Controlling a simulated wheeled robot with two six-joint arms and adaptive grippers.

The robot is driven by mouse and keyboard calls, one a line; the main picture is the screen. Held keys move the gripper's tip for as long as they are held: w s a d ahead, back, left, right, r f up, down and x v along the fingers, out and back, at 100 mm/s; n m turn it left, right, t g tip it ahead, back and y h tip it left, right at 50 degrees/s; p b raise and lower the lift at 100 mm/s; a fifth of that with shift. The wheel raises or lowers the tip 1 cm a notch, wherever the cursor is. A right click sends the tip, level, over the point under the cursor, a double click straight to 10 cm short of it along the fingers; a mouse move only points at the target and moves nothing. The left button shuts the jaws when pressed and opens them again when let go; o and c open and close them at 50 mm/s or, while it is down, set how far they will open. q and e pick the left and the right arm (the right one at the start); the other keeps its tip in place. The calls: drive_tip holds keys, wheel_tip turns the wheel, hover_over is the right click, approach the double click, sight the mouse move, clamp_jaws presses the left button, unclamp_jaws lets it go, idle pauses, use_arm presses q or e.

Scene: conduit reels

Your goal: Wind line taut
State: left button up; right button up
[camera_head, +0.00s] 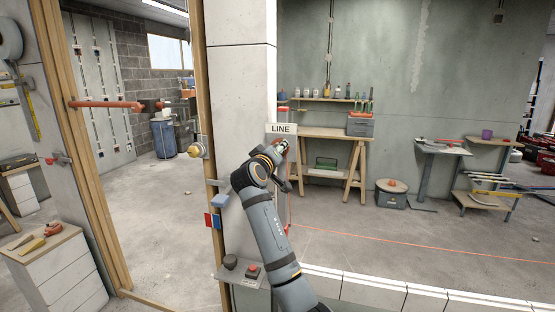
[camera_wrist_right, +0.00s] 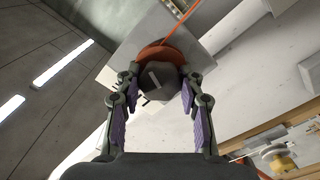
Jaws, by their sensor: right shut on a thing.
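A white sign reading LINE (camera_head: 282,129) is on the pale wall end in the head view. My right gripper (camera_head: 281,152) is just below it, hiding most of what it holds. In the right wrist view my right gripper (camera_wrist_right: 160,84) is shut on a dark grey faceted knob (camera_wrist_right: 158,80) in front of an orange reel (camera_wrist_right: 163,54). An orange line (camera_wrist_right: 182,18) runs from the reel to the upper right. In the head view a thin orange line (camera_head: 420,247) stretches across the floor area to the right edge. My left gripper is not in view.
A small shelf with a red button (camera_head: 253,268) is beside my right arm. A wooden workbench (camera_head: 332,132) stands behind the gripper against the back wall. A wooden door frame (camera_head: 204,90) and an orange bar (camera_head: 105,104) are at left. The concrete floor right of my arm is mostly open.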

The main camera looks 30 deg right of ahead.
drive_tip(key=m+b, duration=0.1)
drive_tip(key=m, duration=0.1)
drive_tip(key=m+b, duration=0.3)
drive_tip(key=shift+f+m, duration=0.3)
drive_tip(key=shift+f, duration=0.05)
drive_tip(key=shift+r+m+b, duration=0.15)
drive_tip(key=shift+m+b, duration=1.05)
drive_tip(key=shift+m, duration=0.8)
